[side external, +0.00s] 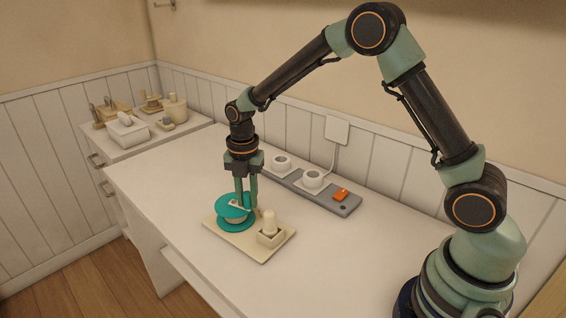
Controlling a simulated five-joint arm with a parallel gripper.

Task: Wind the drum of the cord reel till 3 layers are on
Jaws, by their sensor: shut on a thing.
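The cord reel (222,223) has a teal drum with upper and lower flanges, and a pale band shows between them. It stands on a beige board (240,249) on the white desk. My gripper (247,207) points straight down over the right side of the drum. Its fingers are shut on what looks like the reel's small crank handle, which they mostly hide. A pale peg (269,222) stands upright in a square holder on the same board, to the right of the reel. The number of cord layers is too small to tell.
A grey power strip (343,205) with white plugs and an orange switch lies behind the board along the wall. A side cabinet at the far left holds a white box (128,131) and several small items. The desk left of the board is clear.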

